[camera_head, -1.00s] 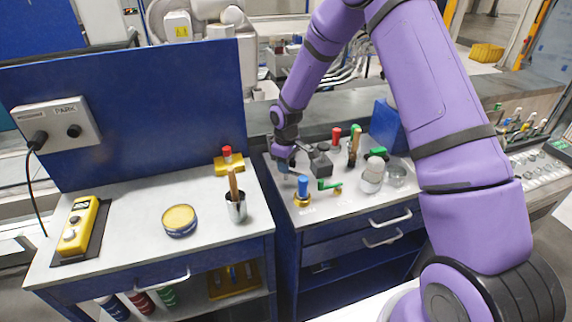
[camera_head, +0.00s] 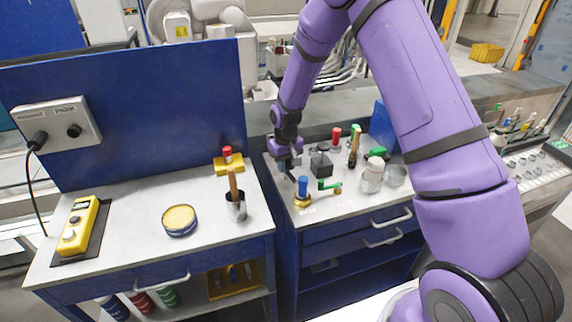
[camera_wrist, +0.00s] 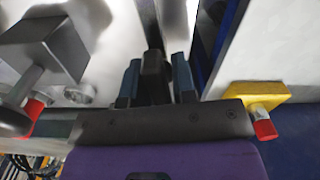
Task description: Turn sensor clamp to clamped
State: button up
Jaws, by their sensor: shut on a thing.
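My gripper (camera_head: 287,168) is at the left rear of the right-hand bench top, pointing down. In the wrist view its two blue-grey fingers (camera_wrist: 156,80) are closed around a dark grey lever-like piece (camera_wrist: 152,62), which I take to be the sensor clamp's handle. A dark rod runs from this piece to the top of the picture. The clamp's body and any position marks cannot be made out. In the head view the fingertips and the held piece are small and dark.
A dark block with a knob (camera_head: 320,164) stands right of my gripper. A blue-handled brass fitting (camera_head: 303,192) and a green lever (camera_head: 330,185) are in front. Glass jars (camera_head: 371,176) stand further right. A yellow red-knobbed block (camera_head: 228,164) sits on the left bench.

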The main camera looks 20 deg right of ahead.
dwell(0.4)
jog(key=o, duration=0.9)
notch_tip(320, 180, up, 11)
jog(key=shift+f, duration=0.1)
